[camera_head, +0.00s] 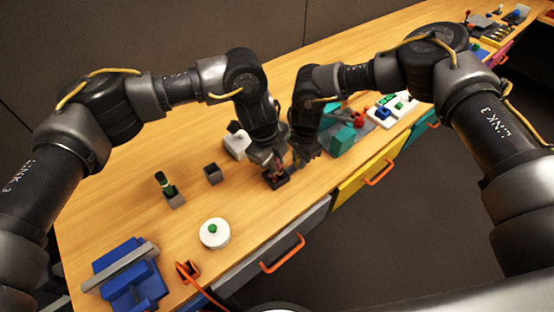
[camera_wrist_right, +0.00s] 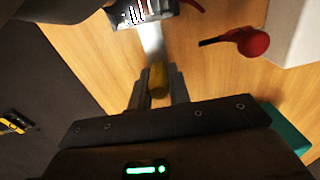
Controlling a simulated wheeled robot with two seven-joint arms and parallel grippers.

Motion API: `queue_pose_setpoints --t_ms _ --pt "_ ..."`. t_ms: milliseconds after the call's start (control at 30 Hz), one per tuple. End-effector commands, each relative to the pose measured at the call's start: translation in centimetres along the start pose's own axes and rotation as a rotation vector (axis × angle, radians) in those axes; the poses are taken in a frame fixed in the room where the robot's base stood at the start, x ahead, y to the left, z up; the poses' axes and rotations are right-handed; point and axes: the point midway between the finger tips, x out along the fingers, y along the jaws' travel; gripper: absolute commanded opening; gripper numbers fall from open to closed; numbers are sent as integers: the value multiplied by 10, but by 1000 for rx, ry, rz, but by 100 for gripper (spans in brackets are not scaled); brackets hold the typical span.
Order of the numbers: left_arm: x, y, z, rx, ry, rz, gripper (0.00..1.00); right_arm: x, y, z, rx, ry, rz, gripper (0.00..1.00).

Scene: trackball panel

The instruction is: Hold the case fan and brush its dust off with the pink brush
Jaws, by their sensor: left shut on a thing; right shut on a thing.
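My left gripper (camera_head: 270,160) is shut on a small dark square thing, likely the case fan (camera_head: 276,181), near the front edge of the wooden table. My right gripper (camera_head: 305,155) is close beside it on the right. In the right wrist view its fingers (camera_wrist_right: 158,90) are shut on a yellow handle (camera_wrist_right: 158,78), likely the brush's. A pale, blurred part (camera_wrist_right: 152,42) extends from it toward a dark thing with white marks at the top edge. I cannot tell whether they touch. No pink shows clearly on the brush. The fan's face and dust are mostly hidden.
A white round button base (camera_head: 214,233), a blue vise-like block (camera_head: 128,273) and small dark blocks (camera_head: 212,174) stand at the left. Teal blocks (camera_head: 342,137) and a white panel (camera_head: 395,105) stand right of the grippers. Drawers with orange handles (camera_head: 283,254) line the front.

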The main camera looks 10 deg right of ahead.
Motion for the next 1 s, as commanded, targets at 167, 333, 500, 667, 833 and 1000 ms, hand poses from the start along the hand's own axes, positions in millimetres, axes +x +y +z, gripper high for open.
queue_pose_setpoints --t_ms 167,333,500,667,833,1000 --pt "-4 1 42 -66 -75 -5 0 10 23 -1 -49 3 60 0" --pt "-5 3 44 -66 -75 -5 0 10 23 -1 -49 3 60 0" --pt "-8 9 50 -66 -75 -5 0 10 23 -2 -49 3 60 0" --pt "-10 14 52 -60 -67 -6 0 9 20 0 -48 3 52 0" --pt "-9 14 50 -55 -62 -6 0 8 18 -1 -45 4 46 0" --pt "-9 14 48 -53 -59 -6 0 7 16 0 -44 4 43 0"
